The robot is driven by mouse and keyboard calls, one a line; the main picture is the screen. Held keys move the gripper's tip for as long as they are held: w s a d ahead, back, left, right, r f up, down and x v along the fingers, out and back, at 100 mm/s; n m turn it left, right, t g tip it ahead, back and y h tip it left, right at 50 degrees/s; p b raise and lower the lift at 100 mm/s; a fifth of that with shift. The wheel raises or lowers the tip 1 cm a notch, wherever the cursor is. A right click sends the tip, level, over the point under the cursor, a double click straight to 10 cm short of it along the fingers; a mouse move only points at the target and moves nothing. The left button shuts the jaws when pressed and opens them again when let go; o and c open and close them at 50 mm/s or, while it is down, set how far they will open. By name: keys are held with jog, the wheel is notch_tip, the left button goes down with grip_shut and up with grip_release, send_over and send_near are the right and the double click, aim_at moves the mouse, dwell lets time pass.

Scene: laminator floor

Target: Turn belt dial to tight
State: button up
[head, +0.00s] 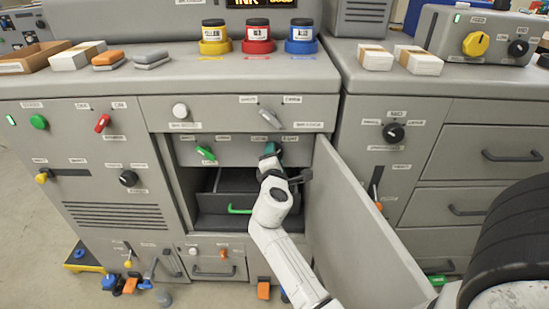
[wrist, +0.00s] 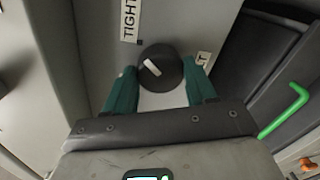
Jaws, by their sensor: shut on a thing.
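The belt dial (wrist: 165,66) is a round black knob with a white pointer mark, seen in the wrist view on a grey panel. A "TIGHT" label (wrist: 130,20) is above and left of it. The pointer mark slants toward the upper left, roughly to the label's side. My gripper (wrist: 161,76) has its green fingers on either side of the dial and is shut on it. In the head view my gripper (head: 271,151) is at the upper panel inside the open cabinet and hides the dial.
The open cabinet door (head: 362,225) stands just right of my arm. A drawer with a green handle (head: 239,210) is below the panel, and a green lever (head: 206,153) is to the left. Ink jars (head: 257,38) stand on the counter above.

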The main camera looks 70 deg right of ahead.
jog(key=o, duration=1)
jog(key=shift+o, duration=0.2)
jog(key=f+v, duration=0.1)
jog(key=v, duration=0.9)
jog(key=shift+a+r, duration=0.4)
jog(key=shift+r, duration=0.15)
jog(key=shift+s, duration=0.15)
